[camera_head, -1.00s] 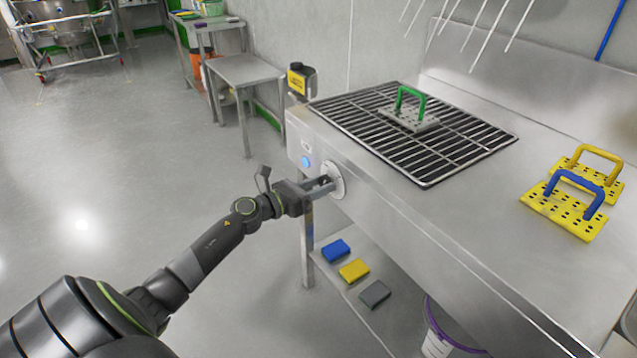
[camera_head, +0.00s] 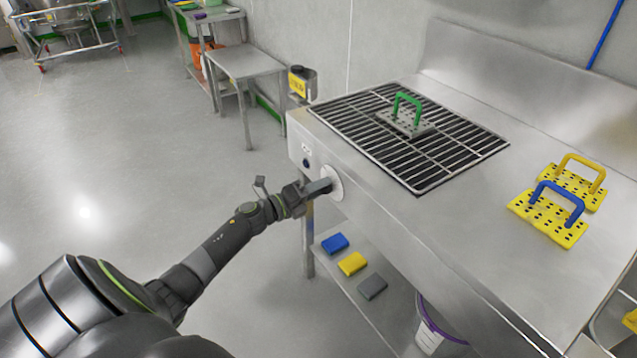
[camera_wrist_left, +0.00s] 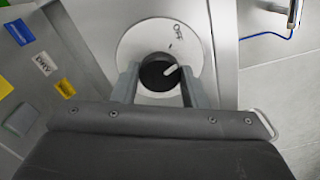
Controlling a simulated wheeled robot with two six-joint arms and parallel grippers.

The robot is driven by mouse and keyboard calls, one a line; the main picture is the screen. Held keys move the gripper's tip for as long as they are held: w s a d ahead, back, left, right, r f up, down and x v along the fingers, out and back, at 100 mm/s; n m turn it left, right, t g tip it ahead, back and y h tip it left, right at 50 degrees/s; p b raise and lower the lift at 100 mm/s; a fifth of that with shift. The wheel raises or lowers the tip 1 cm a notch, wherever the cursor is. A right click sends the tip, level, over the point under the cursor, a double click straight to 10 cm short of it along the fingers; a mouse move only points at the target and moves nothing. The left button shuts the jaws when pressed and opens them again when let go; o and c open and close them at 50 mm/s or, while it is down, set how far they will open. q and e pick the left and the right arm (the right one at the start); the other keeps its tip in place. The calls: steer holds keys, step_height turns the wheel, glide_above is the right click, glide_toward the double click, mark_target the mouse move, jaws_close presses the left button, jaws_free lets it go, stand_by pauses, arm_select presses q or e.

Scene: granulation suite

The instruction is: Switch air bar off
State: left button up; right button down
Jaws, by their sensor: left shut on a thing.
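The air bar's switch is a black round knob (camera_wrist_left: 156,76) with a white pointer mark, on a white round plate (camera_wrist_left: 128,48) marked OFF. The pointer slants to the upper right in the left wrist view; the OFF lettering is above and right of the knob. The plate (camera_head: 334,184) also shows on the front of the steel bench in the head view. My left gripper (camera_head: 322,187) is shut on the knob, one finger on each side, as the left wrist view (camera_wrist_left: 160,78) shows. The indicator lamp (camera_head: 306,163) beside the plate is dark. My right gripper is out of view.
The steel bench (camera_head: 400,222) carries a black-barred grate (camera_head: 455,150) with a green-handled plate (camera_head: 405,119), and two yellow perforated plates, one blue-handled (camera_head: 547,222), one yellow-handled (camera_head: 571,187). Blue, yellow and grey blocks lie on the lower shelf (camera_head: 358,306).

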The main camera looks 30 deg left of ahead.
arm_select(q)
steer(key=shift+n+p, duration=1.25)
steer(key=shift+n, duration=1.05)
steer(key=o, duration=1)
steer(key=shift+c, duration=0.2)
steer(key=b+v, duration=0.2)
steer(key=v, duration=1.5)
steer(key=shift+s+a, duration=0.2)
steer(key=shift+f, duration=0.15)
